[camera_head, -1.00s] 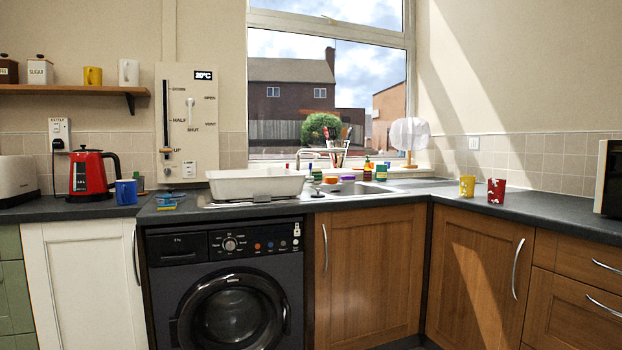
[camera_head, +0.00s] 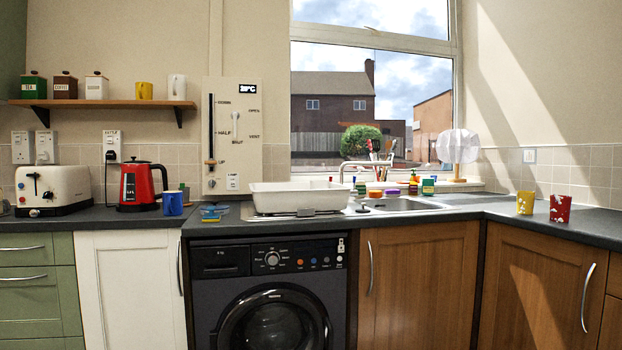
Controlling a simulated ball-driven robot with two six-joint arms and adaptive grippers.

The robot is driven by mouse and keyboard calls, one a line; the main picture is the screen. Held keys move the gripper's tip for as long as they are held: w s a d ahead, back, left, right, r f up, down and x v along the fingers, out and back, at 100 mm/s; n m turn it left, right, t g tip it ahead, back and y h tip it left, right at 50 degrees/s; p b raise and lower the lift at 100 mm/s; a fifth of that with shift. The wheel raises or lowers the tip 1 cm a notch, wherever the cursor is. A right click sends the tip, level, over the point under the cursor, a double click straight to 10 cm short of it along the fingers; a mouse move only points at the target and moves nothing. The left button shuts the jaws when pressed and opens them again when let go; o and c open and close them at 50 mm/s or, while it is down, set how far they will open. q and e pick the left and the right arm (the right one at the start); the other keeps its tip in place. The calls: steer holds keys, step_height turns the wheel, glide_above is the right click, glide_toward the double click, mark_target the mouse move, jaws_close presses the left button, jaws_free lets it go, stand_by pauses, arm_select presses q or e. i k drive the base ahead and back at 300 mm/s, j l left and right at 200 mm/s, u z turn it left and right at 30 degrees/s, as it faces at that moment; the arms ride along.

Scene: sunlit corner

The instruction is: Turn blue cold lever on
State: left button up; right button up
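The chrome sink tap (camera_head: 354,168) stands behind the sink, below the window, with its spout arching to the right. The steel sink basin (camera_head: 405,204) is set in the dark worktop. Small coloured items crowd the tap's base, and I cannot make out the blue cold lever or its position among them. The white dish tub (camera_head: 297,198) sits on the drainer left of the tap and may hide part of its base. Neither of my grippers shows in this view.
A washing machine (camera_head: 267,290) and wooden cupboard (camera_head: 418,280) front the worktop. Left stand a toaster (camera_head: 53,190), red kettle (camera_head: 137,186) and blue mug (camera_head: 173,203). A white fan-like object (camera_head: 458,148) stands by the window.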

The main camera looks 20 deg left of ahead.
mark_target(355, 192)
steer(key=i+l+u, duration=0.1)
steer(key=i+u, duration=0.15)
steer(key=i, duration=0.15)
steer(key=i+l+u, duration=0.15)
steer(key=i+u, duration=0.15)
steer(key=i+l+u, duration=0.25)
steer(key=i, duration=0.2)
